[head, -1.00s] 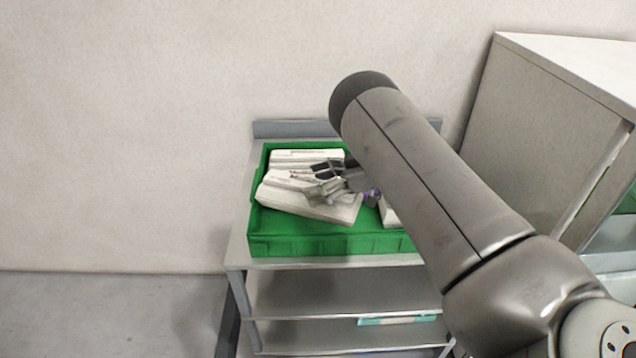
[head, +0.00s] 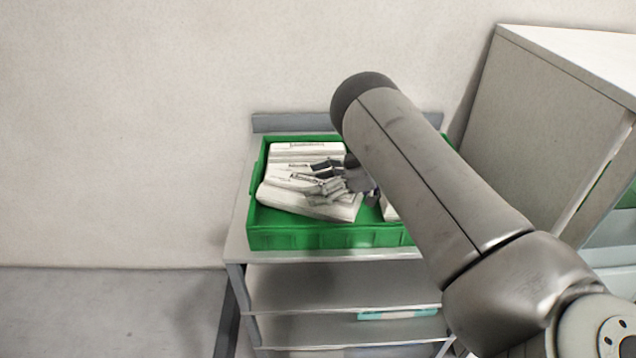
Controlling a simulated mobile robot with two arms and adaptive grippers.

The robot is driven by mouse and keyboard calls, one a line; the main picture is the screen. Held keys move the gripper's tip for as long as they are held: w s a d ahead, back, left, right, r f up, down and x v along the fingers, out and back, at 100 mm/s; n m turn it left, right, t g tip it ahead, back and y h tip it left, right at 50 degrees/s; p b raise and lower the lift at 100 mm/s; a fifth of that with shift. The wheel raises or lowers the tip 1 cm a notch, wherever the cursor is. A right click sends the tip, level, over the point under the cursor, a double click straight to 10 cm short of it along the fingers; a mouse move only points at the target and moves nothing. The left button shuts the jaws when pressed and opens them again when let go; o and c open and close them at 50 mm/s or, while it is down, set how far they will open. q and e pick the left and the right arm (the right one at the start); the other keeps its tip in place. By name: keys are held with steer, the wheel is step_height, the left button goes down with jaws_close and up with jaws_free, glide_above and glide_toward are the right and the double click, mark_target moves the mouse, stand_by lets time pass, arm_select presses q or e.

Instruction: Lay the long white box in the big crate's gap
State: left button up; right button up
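The big green crate (head: 330,238) stands on top of a grey metal shelf unit. A long white box (head: 290,198) lies inside it, slightly slanted, towards the front left. Another white box (head: 300,148) lies behind it along the crate's back. Part of a further white box (head: 389,209) shows at the right, mostly hidden by my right arm. My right gripper (head: 322,182) is over the front long white box, its fingers at the box's top. Whether the fingers grip the box cannot be made out. My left gripper is out of view.
The shelf unit (head: 238,240) has lower shelves, with a teal and white item (head: 395,314) on one. A large grey cabinet (head: 545,130) stands at the right. A bare wall is behind, and open floor (head: 100,315) lies to the left.

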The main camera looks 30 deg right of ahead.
steer(key=o, duration=0.5)
steer(key=shift+r, duration=0.1)
steer(key=shift+r+p, duration=0.3)
steer(key=shift+p, duration=0.05)
steer(key=shift+r+p, duration=0.4)
steer(key=shift+p, duration=0.05)
steer(key=b+v, duration=0.1)
steer(key=v, duration=0.2)
steer(key=b+v, duration=0.2)
steer(key=v, duration=0.2)
steer(key=b+v, duration=0.1)
steer(key=v, duration=0.3)
steer(key=shift+s+d+f+b, duration=0.1)
steer(key=shift+f+b, duration=0.15)
steer(key=shift+b, duration=0.15)
steer(key=shift+s+d+r, duration=0.25)
steer(key=shift+s+r, duration=0.05)
steer(key=shift+f, duration=0.1)
